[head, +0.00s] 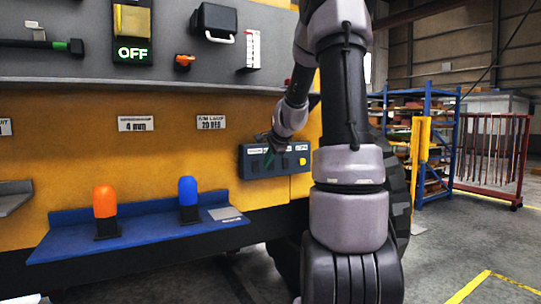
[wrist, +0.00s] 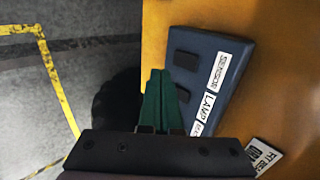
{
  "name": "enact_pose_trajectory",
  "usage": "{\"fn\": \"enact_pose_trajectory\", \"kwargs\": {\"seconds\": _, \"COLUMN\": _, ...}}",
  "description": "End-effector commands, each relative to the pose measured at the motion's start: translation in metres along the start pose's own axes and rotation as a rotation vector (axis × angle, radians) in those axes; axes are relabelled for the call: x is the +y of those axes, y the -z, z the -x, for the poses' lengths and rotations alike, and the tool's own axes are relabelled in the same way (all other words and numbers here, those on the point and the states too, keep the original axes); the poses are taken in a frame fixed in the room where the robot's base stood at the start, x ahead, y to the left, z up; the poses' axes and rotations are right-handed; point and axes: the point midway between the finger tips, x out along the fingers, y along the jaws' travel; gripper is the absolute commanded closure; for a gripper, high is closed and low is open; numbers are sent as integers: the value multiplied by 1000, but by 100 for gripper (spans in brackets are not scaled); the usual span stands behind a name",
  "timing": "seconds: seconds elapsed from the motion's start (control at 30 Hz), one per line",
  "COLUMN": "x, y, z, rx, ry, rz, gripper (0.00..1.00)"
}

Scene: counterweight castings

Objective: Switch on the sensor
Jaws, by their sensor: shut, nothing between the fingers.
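A dark blue-grey switch box (head: 254,169) is fixed to the yellow panel in the head view. In the wrist view the same box (wrist: 228,52) carries white labels reading SENSOR (wrist: 219,70) and LAMP (wrist: 212,109), with a third partly hidden. A dark switch (wrist: 186,62) is beside the SENSOR label and another (wrist: 183,93) is beside the LAMP label. My gripper (wrist: 160,73) has green fingers, shut and empty, in front of the box's edge, close to the LAMP switch. I cannot tell whether they touch. In the head view my gripper (head: 270,158) partly covers the box.
A lit display (head: 132,51) above reads OFF. An orange lamp (head: 105,201) and a blue lamp (head: 188,190) stand on a blue shelf (head: 70,246) below left. A yellow button (head: 303,161) is at the box's right. A large tyre (head: 397,185) is behind my arm.

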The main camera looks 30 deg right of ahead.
Motion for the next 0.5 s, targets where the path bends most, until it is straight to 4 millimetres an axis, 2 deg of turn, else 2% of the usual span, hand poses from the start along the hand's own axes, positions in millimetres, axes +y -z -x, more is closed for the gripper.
{"fn": "enact_pose_trajectory", "kwargs": {"seconds": 0.03, "x": 2, "y": 0, "z": -12, "rx": -2, "ry": -4, "rz": -2, "gripper": 100}}
{"fn": "enact_pose_trajectory", "kwargs": {"seconds": 0.13, "x": 1, "y": 0, "z": -32, "rx": -2, "ry": -3, "rz": -3, "gripper": 100}}
{"fn": "enact_pose_trajectory", "kwargs": {"seconds": 0.2, "x": -7, "y": -1, "z": -42, "rx": -3, "ry": 0, "rz": 2, "gripper": 100}}
{"fn": "enact_pose_trajectory", "kwargs": {"seconds": 0.5, "x": -25, "y": 0, "z": -61, "rx": 0, "ry": 0, "rz": 2, "gripper": 100}}
